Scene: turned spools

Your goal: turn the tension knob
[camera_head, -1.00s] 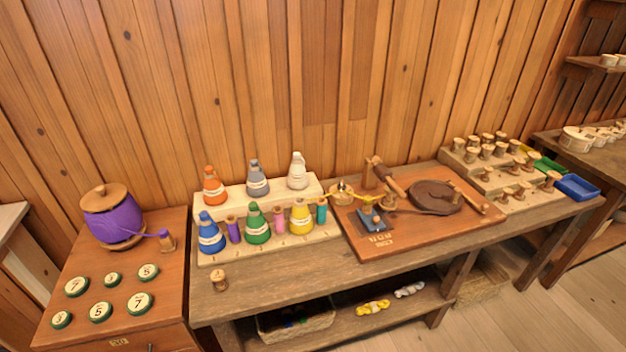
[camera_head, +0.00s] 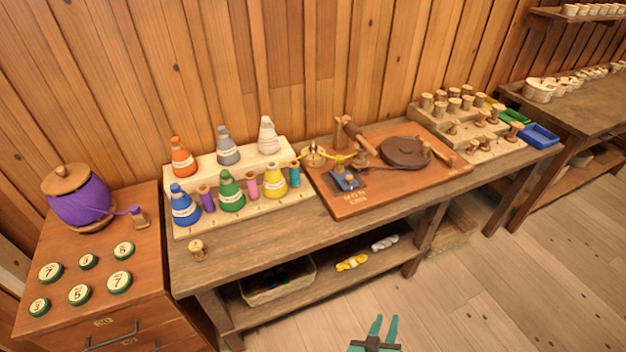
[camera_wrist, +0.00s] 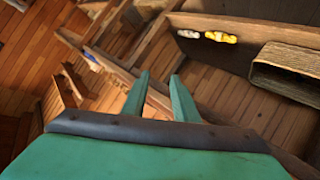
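A brown winding board (camera_head: 352,205) lies on the workbench, with a dark round wheel (camera_head: 405,152), wooden posts and a small blue-grey part (camera_head: 344,180) on it. A small brass-coloured piece (camera_head: 313,155) stands at its left end, with yellow thread running right from it. I cannot tell which part is the tension knob. My gripper (camera_head: 378,328) is in front of and below the bench, over the floor and well apart from the board. In the wrist view its two green fingers (camera_wrist: 160,95) are spread with nothing between them.
The workbench (camera_head: 290,232) holds a rack of thread cones (camera_head: 230,195) left of the board and a stepped spool stand (camera_head: 470,130) right of it. A basket (camera_head: 265,288) and yellow skein (camera_head: 351,263) lie on the lower shelf. A cabinet (camera_head: 110,270) stands left. Floor in front is clear.

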